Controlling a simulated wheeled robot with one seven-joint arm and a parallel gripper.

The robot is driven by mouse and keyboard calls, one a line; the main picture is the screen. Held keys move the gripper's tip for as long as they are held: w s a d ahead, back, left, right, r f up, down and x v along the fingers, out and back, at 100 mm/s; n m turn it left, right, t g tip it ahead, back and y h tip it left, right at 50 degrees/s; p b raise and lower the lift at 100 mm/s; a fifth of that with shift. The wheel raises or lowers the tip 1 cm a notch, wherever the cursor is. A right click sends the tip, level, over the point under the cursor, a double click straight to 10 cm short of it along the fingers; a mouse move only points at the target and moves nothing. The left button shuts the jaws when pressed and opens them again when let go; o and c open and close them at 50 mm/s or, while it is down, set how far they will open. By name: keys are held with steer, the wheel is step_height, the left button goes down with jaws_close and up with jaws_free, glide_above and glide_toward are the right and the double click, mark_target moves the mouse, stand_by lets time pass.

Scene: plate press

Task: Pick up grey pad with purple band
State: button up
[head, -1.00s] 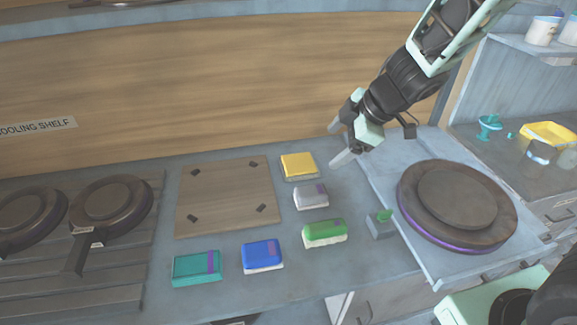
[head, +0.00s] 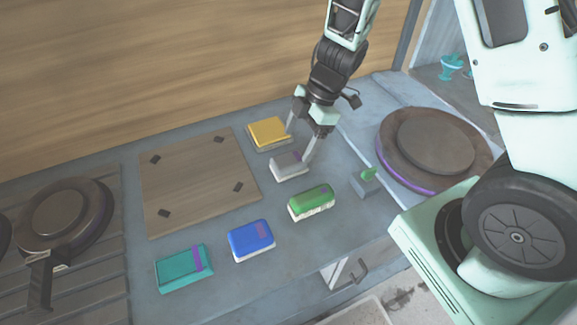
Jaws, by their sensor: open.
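The grey pad with a purple band (head: 287,167) lies on the grey counter, between the yellow pad and the green pad. My gripper (head: 298,148) is open at the pad's upper right. One finger reaches down by the pad's right end, the other hangs behind it near the yellow pad. I cannot tell whether either finger touches the pad.
The yellow pad (head: 269,132) is close behind, and the green pad (head: 311,202) is in front. A blue pad (head: 251,240) and a teal pad (head: 184,267) lie further left. A wooden board (head: 195,185) is at left. The round press plate (head: 432,145) and a green-topped button (head: 367,179) are at right.

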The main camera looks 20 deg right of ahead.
mark_target(290, 158)
steer(key=shift+b+x, duration=0.9)
steer(key=shift+x, duration=2.65)
steer(key=shift+s+a+r, duration=0.1)
steer(key=c, duration=1.1)
